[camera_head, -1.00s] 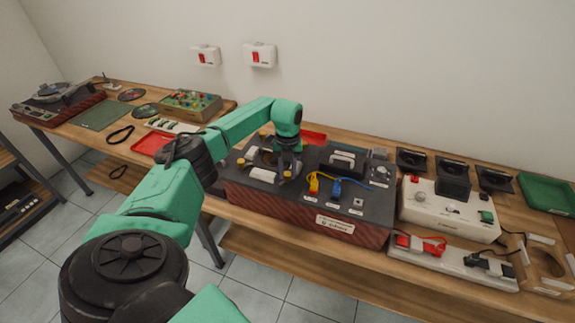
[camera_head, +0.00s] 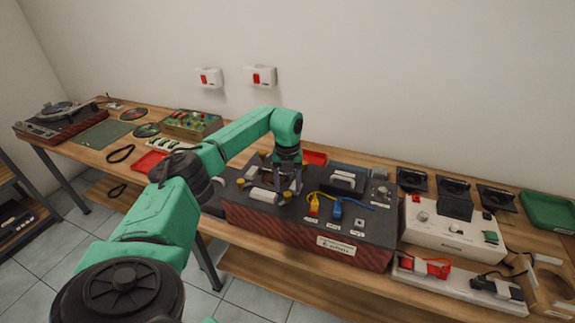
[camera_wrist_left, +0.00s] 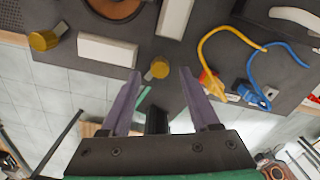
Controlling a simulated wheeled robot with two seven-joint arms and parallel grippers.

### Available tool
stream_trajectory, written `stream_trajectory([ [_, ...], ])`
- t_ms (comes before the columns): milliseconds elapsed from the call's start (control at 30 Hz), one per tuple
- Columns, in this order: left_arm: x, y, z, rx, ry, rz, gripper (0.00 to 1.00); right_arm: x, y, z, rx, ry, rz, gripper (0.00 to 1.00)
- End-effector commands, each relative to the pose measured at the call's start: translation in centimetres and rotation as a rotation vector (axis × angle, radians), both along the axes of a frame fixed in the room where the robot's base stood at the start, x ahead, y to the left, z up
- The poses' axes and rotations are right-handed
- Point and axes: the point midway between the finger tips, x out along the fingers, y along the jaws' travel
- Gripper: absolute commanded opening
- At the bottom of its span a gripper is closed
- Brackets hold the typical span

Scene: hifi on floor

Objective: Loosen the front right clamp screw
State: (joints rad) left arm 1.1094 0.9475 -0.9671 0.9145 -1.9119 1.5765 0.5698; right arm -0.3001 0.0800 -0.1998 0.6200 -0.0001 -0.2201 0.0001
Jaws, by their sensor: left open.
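The dark-topped unit (camera_head: 365,249) with red-brown sides stands on the bench. Yellow clamp screws sit on its left part, among white blocks. The front right clamp screw (camera_head: 285,196) also shows in the left wrist view (camera_wrist_left: 158,68). Another yellow screw, the front left one (camera_head: 241,183), appears at the upper left there (camera_wrist_left: 43,40). My left gripper (camera_head: 288,187) points down over the unit. In the wrist view its open fingertips (camera_wrist_left: 160,72) lie either side of the front right screw, with gaps visible. I cannot tell its height exactly. My right gripper is out of view.
A white block (camera_wrist_left: 107,50) stands between the two front screws. Yellow (camera_head: 314,206) and blue (camera_head: 337,208) cabled plugs are just right of the gripper. A white unit (camera_head: 450,232) stands further right. A red tray (camera_head: 150,163) lies to the left.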

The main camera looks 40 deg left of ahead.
Motion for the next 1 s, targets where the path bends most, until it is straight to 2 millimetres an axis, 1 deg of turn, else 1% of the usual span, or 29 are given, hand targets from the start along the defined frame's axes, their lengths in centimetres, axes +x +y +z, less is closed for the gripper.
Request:
stream_trajectory([
  [33, 0.2, 0.1, 1.0, 0.0, -0.006, 0.001, 0.62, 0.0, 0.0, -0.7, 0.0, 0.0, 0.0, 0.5],
  [100, 0.1, 0.1, 3.0, 0.0, -0.008, 0.001, 0.62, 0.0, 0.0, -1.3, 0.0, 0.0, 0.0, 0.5],
  [300, 0.1, 0.0, 8.7, -0.001, -0.008, 0.002, 0.62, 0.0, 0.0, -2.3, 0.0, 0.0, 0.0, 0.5],
  [400, 0.1, 0.1, 10.6, -0.001, -0.006, 0.002, 0.62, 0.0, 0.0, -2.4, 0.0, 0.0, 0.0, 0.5],
  [533, 0.0, 0.1, 11.5, -0.001, -0.003, 0.001, 0.62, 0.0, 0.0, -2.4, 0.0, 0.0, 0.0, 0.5],
  [1000, 0.0, 0.1, 11.5, 0.0, -0.003, 0.001, 0.62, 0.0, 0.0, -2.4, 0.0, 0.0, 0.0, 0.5],
])
